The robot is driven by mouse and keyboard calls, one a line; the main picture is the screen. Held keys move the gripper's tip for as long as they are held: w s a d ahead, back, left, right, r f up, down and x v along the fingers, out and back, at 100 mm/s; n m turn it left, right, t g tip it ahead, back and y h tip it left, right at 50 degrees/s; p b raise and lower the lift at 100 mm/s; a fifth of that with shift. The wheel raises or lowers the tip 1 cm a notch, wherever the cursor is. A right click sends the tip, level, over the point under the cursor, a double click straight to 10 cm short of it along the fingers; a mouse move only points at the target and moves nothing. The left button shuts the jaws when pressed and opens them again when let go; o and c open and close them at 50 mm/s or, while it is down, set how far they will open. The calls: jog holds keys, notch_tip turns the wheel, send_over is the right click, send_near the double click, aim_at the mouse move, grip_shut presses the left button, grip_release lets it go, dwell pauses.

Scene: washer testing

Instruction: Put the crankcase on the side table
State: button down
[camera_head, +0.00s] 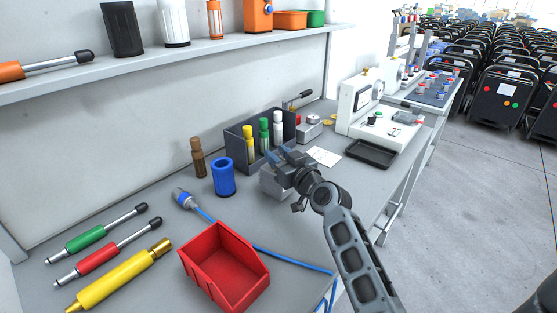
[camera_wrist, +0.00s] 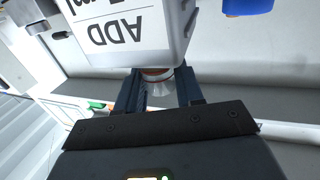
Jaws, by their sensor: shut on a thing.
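The crankcase appears to be the pale grey block (camera_head: 272,186) under my gripper in the head view, partly hidden by the gripper. In the wrist view, a whitish body with an upside-down "ADD" label (camera_wrist: 125,32) fills the top and appears to be the same thing. My gripper (camera_head: 284,158) is over the grey workbench (camera_head: 150,205). In the wrist view, my gripper (camera_wrist: 158,85) has its two fingers on either side of a narrow orange-and-clear part below the label, and is shut on it. Whether the block touches the bench cannot be told. Which surface is the side table is unclear.
A dark bin (camera_head: 237,148) with coloured bottles stands behind the gripper, a blue cylinder (camera_head: 223,177) left of it. A red bin (camera_head: 228,270) and a blue cable lie in front. A black tray (camera_head: 371,153) and white machine (camera_head: 362,102) are right. Open floor (camera_head: 470,210) lies beyond the bench.

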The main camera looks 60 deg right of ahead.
jog(key=shift+f, duration=0.55)
jog(key=c, duration=0.7)
grip_release()
jog(key=shift+f, duration=0.1)
jog(key=shift+r, duration=0.2)
jog(key=b+v, duration=0.3)
jog(key=v, duration=0.9)
jog(key=shift+f, duration=0.1)
